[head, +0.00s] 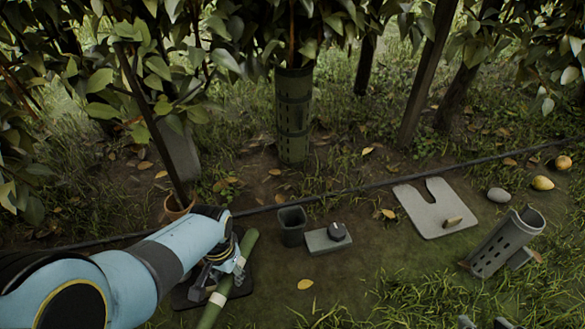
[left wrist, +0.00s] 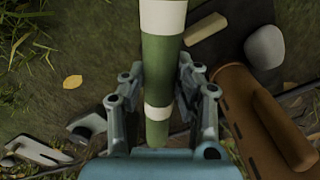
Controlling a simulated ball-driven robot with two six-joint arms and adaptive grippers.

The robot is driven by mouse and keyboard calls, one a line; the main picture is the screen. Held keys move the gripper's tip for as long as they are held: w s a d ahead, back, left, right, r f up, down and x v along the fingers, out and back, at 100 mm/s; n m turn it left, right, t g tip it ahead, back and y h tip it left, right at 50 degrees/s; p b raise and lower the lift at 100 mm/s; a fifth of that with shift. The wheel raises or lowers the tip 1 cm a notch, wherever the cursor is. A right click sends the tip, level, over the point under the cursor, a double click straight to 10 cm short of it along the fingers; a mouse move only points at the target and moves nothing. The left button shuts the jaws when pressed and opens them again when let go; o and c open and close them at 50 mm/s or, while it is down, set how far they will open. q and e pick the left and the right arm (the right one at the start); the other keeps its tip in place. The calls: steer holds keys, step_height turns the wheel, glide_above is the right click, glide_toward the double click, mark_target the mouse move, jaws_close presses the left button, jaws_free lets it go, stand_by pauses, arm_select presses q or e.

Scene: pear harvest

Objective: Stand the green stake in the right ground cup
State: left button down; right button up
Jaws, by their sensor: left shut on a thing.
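The green stake (head: 211,314), with pale bands, slants at the lower left of the head view. My left gripper (head: 228,279) is shut on it, and the left wrist view shows the stake (left wrist: 162,65) between the two fingers (left wrist: 162,100). I cannot tell whether the stake touches the ground. An open dark square cup (head: 292,226) stands to the right of the stake. Two small grey tips at the bottom right edge of the head view may be my right gripper.
A grey block with a black knob (head: 328,239) lies beside the square cup. Farther right are a slotted grey board (head: 428,213), a stone (head: 498,195), fruits (head: 543,183) and a tilted perforated tube (head: 505,243). A dark hose (head: 365,186) crosses behind. A dark mat (head: 184,296) lies under the stake.

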steer(key=s+d+f+g+p, duration=0.35)
steer(key=s+f+p, duration=0.4)
steer(key=p, duration=0.95)
arm_select(q)
steer(key=w+r+t+p, duration=0.1)
steer(key=w+r+p, duration=0.3)
steer(key=r, duration=1)
steer(key=w+r+t+p, duration=0.1)
steer(key=w+r+p, duration=0.3)
steer(key=r, duration=1.1)
steer(key=w+r+t+p, duration=0.1)
steer(key=w+r+p, duration=0.3)
steer(key=r, duration=1)
steer(key=shift+w+r+p, duration=0.4)
steer(key=shift+w, duration=0.25)
arm_select(e)
steer(key=s+d+r+g+h, duration=0.1)
steer(key=s+g, duration=0.5)
steer(key=s, duration=1.1)
steer(key=shift+s+d+r+m, duration=0.25)
steer(key=shift+d+r+m, duration=0.15)
steer(key=shift+d+r, duration=0.25)
steer(key=shift+a, duration=0.1)
steer(key=shift+r, duration=0.1)
